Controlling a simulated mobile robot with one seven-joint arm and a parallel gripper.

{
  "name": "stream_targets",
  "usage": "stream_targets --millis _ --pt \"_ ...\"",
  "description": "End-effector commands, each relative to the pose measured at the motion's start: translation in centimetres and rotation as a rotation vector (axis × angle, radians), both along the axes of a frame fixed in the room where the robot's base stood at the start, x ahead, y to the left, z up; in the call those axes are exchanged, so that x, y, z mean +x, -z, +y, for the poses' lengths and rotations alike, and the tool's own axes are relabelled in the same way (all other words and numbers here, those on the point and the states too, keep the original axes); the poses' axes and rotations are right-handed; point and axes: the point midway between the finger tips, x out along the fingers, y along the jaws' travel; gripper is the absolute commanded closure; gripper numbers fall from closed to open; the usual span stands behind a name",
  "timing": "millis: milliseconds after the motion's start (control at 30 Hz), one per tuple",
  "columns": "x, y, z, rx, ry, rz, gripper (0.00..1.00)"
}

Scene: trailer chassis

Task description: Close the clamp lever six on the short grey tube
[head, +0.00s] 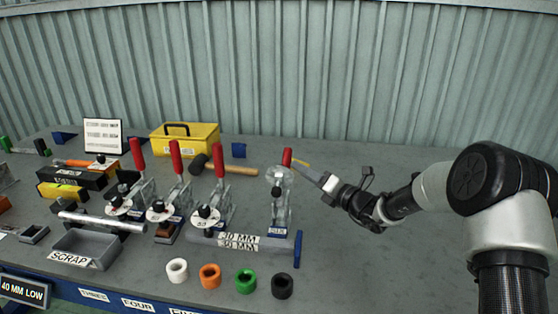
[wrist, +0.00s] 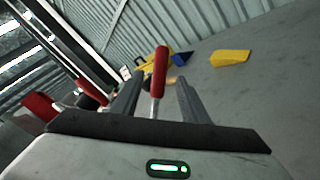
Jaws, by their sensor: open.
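The rightmost clamp has an upright red lever (head: 287,157), which I take to be lever six; its number is not readable. It stands at the right end of the short grey tube (head: 213,239), labelled 30 MM. My gripper (head: 301,168) reaches in from the right at the lever's height. In the wrist view the red lever (wrist: 160,72) stands between the two fingers of my open gripper (wrist: 158,95), with gaps visible on both sides.
Three more clamps with upright red levers (head: 219,160) stand to the left. A hammer (head: 230,170) and a yellow toolbox (head: 200,140) lie behind. Coloured rings (head: 245,281) sit in front. A yellow wedge (wrist: 231,57) lies beyond the lever. The bench at right is clear.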

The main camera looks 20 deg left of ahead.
Motion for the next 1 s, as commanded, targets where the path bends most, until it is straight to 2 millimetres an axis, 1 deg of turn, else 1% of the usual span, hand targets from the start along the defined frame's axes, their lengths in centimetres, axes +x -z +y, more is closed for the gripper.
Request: stream_targets --millis 33,300,500,600,700,967,1000 --pt "0.5 0.2 1.2 0.000 -0.003 -0.002 0.59" --pt "3.2 0.2 6.4 -0.001 -0.004 -0.003 0.59" --pt "4.8 0.2 9.1 -0.002 -0.001 -0.002 0.59" --pt "5.3 0.1 10.0 -0.002 -0.001 -0.001 0.59" --pt "5.5 0.1 10.4 -0.003 0.000 -0.002 0.59" --pt "5.6 0.0 10.5 -0.002 0.000 -0.001 0.59" --pt "5.6 0.0 10.5 -0.002 0.000 -0.001 0.61"
